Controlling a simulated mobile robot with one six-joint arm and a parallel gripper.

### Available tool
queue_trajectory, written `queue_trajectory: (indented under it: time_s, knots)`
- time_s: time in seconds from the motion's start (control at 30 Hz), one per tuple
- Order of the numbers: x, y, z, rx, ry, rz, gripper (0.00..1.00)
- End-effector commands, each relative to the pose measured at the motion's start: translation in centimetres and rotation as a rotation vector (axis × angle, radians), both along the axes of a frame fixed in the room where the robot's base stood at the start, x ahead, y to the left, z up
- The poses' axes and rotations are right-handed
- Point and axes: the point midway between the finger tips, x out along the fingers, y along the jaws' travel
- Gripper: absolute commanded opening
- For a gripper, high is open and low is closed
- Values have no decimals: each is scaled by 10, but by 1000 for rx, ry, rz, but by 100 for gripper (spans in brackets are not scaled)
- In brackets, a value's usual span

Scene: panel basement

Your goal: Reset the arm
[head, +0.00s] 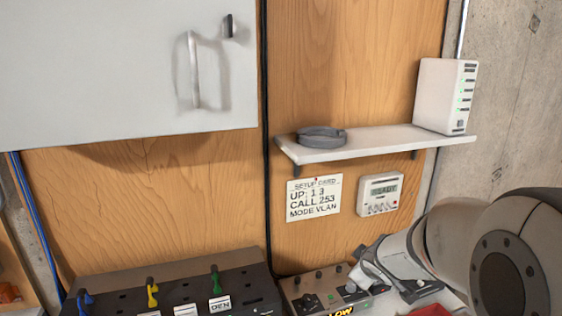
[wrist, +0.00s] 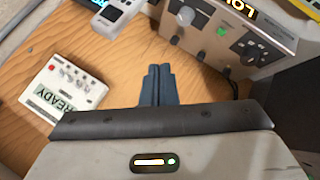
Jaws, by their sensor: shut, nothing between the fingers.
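My gripper (wrist: 158,72) shows in the wrist view with its two dark blue fingers pressed together and nothing between them. In the head view my arm reaches in from the lower right, and its wrist end is low in front of the wall, by a grey control box (head: 315,290) with knobs. That box also shows in the wrist view (wrist: 240,38), beyond the fingertips and to the right, with a large knob and a green light. I cannot tell the exact gap between the fingers and the box.
A white meter (head: 380,194) reading READY hangs on the wooden wall beside a setup card (head: 314,199). Above is a shelf (head: 375,142) with a grey coil (head: 321,137) and a white router (head: 444,96). A black box with coloured levers (head: 180,297) stands lower left. A grey cabinet (head: 120,70) hangs upper left.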

Motion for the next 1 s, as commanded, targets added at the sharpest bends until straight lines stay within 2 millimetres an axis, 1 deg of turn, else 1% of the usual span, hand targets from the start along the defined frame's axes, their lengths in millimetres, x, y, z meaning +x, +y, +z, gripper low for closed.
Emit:
queue_trajectory:
  time_s: [0.03, 0.07, 0.1, 0.17, 0.2, 0.27, 0.3, 0.4, 0.5, 0.6, 0.67, 1.0]
  knots:
    - [-18, -3, 6, 18, 6, -85, 0]
    - [-30, -5, 9, 34, 19, -141, 0]
    - [-48, -7, 12, 60, 39, -212, 0]
    - [-76, -5, 14, 107, 76, -310, 0]
    - [-95, -3, 14, 144, 106, -369, 0]
    - [-124, 5, 12, 206, 157, -445, 0]
    - [-143, 11, 10, 247, 194, -487, 0]
    - [-184, 29, 5, 345, 283, -559, 0]
    - [-213, 46, 2, 418, 355, -595, 0]
    - [-230, 56, 0, 462, 402, -610, 0]
    - [-235, 59, 0, 475, 417, -614, 0]
    - [-236, 60, 0, 479, 422, -616, 0]
